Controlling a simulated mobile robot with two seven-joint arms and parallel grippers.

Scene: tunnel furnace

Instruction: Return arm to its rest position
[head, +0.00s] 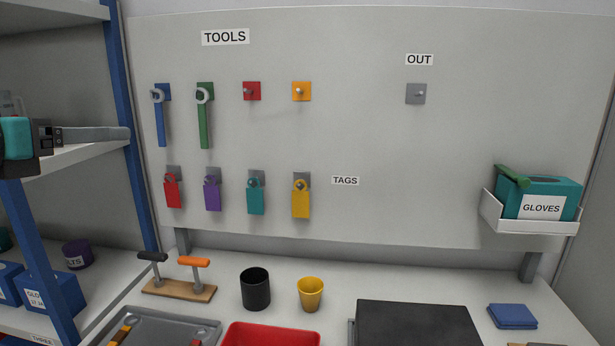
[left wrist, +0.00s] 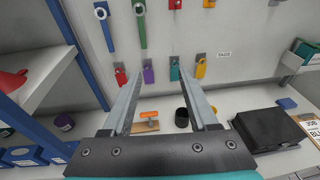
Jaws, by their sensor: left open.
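My left gripper (head: 122,133) shows at the left edge of the head view, in front of the shelf unit and left of the tool board (head: 370,140). Its grey fingers point right. In the left wrist view the two fingers of the gripper (left wrist: 160,75) stand apart with nothing between them. The board and worktop show beyond them. My right gripper is in neither view.
The blue-posted shelf (head: 85,153) is close to my left gripper. Blue and green tools (head: 205,125) and several tags hang on the board. A black cup (head: 255,290), yellow cup (head: 311,294) and red tray (head: 270,335) stand on the worktop below.

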